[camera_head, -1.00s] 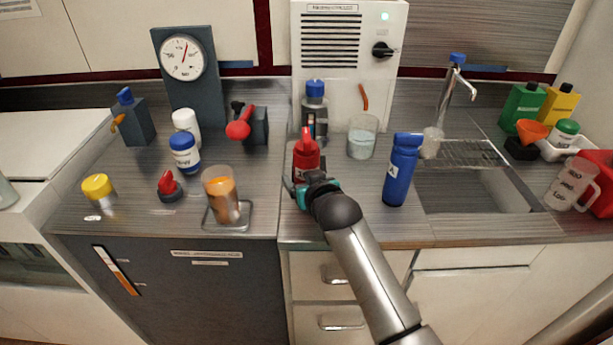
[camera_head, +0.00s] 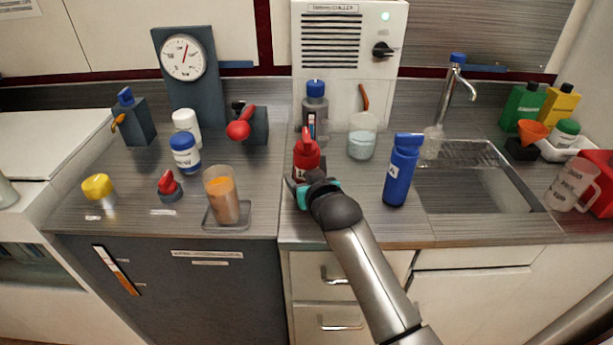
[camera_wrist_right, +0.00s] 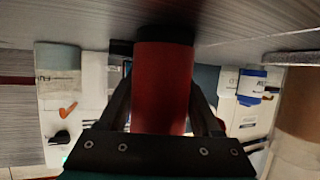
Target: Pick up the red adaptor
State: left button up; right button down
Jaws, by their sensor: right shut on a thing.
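The red adaptor (camera_head: 306,153) is a red, bottle-like body with a narrower top and a pale label. It stands upright on the counter left of the blue bottle, in front of a grey bottle with a blue cap. My right gripper (camera_head: 311,187) is shut around its lower part from the front. In the right wrist view the red body (camera_wrist_right: 163,85) fills the space between both fingers, its dark end at the counter surface. Whether it touches the counter is hard to tell. My left gripper is not in view.
A blue bottle (camera_head: 402,170) stands close on the right, a beaker (camera_head: 362,136) behind right, and a grey bottle (camera_head: 314,108) behind. A cup with orange contents (camera_head: 222,195) stands on the left. The sink (camera_head: 470,190) lies further right.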

jog(key=shift+r, duration=0.15)
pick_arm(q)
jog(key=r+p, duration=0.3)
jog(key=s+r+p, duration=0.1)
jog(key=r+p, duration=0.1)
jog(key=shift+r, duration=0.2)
pick_arm(e)
notch_tip(320, 180, up, 20)
send_over(303, 161)
jog(key=w, duration=0.5)
jog(key=shift+f, duration=0.2)
jog(key=shift+f+b, duration=2.2)
jog(key=shift+f, duration=3.95)
jog(key=shift+f+b, duration=0.65)
jog(key=shift+f, duration=0.8)
jog(key=shift+f+b, duration=0.5)
jog(key=shift+f, duration=0.5)
jog(key=shift+f+b, duration=0.3)
jog(key=shift+f, duration=0.35)
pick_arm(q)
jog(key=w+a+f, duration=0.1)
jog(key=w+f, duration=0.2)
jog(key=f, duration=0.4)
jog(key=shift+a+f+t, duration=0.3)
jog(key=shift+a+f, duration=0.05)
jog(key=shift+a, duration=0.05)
pick_arm(e)
jog(key=shift+s+f, duration=0.1)
jog(key=shift+f, duration=0.25)
jog(key=shift+f, duration=0.1)
